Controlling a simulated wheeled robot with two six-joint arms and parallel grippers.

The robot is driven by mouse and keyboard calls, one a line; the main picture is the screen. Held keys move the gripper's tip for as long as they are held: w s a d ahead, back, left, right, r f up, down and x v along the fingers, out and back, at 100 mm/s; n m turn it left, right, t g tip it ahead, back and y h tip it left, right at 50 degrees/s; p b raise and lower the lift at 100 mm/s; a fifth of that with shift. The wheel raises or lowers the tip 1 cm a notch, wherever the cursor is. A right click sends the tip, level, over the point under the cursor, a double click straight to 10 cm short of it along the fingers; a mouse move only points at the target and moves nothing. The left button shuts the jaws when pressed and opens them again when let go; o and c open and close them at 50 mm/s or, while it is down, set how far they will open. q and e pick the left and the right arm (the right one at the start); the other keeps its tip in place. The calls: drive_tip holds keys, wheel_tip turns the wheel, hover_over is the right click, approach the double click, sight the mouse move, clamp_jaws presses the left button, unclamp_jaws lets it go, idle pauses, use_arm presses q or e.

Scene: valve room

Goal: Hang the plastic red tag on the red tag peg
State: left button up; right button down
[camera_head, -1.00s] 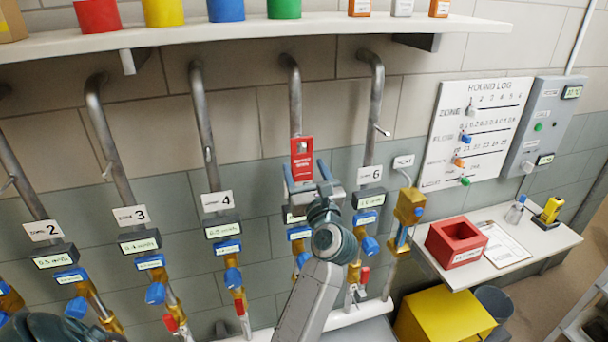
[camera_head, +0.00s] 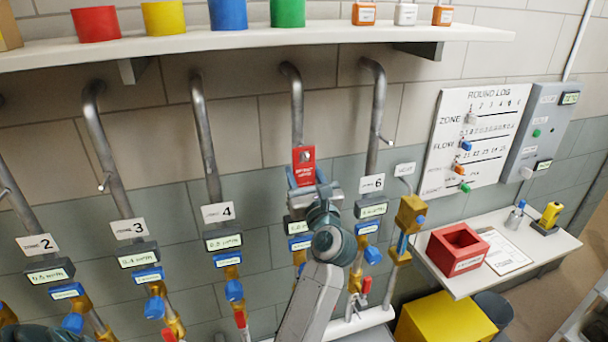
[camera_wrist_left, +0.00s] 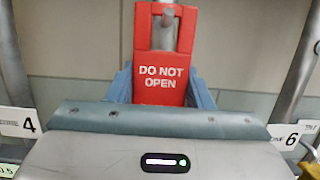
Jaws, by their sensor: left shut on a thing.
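The red tag (camera_head: 304,170) is upright in front of the pipe between the number 4 and number 6 signs. It reads DO NOT OPEN in the left wrist view (camera_wrist_left: 163,85). My left gripper (camera_head: 307,179) is shut on its lower part, with a blue finger at each side. The tag has an opening near its top. A rounded grey end (camera_wrist_left: 168,17) shows in that opening in the wrist view. I cannot tell whether this is the peg, or whether the tag's weight rests on it. My right gripper is not in view.
Neighbouring pipes carry signs for 4 (camera_head: 218,212) and 6 (camera_head: 371,183). A small peg sticks out of the number 6 pipe (camera_head: 378,110). A shelf (camera_head: 250,40) with coloured pots runs above. A red box (camera_head: 437,254) stands on a side table at right.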

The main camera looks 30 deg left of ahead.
use_arm(q)
drive_tip(key=shift+w+r+p, duration=0.1)
drive_tip(key=shift+r+p, duration=0.35)
drive_tip(key=shift+r, duration=0.2)
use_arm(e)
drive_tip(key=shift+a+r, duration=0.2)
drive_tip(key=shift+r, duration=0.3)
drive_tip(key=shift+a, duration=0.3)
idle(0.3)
use_arm(q)
drive_tip(key=shift+d, duration=0.1)
